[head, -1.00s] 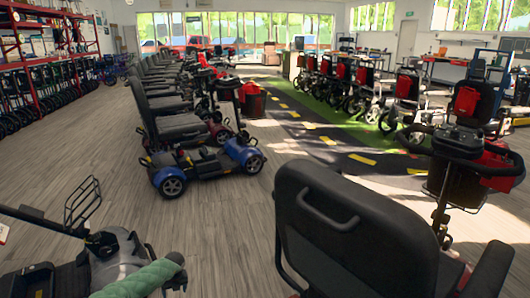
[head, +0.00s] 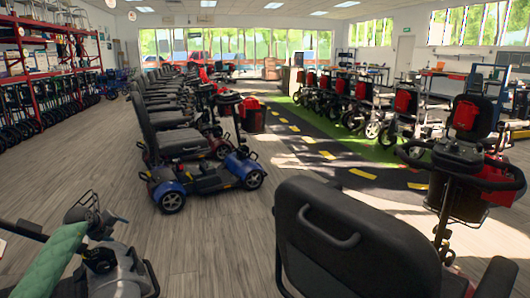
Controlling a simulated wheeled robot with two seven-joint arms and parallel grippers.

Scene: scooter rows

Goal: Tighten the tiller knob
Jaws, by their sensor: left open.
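A grey and black scooter tiller (head: 122,268) stands at the lower left, with a black handle on each side. The bottom edge cuts off its lower part. I cannot make out the tiller knob. My left arm, in a green quilted sleeve, reaches up from the lower left corner. My left gripper (head: 100,215) is at its upper end, open, in front of or just above the tiller's top; I cannot tell if they touch. My right gripper is out of view.
A black scooter seat back (head: 350,240) fills the bottom centre. Another scooter's tiller (head: 460,165) with a red bag stands at the right. A blue scooter (head: 208,180) heads a row of scooters. Bare wooden floor lies between the left tiller and that row.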

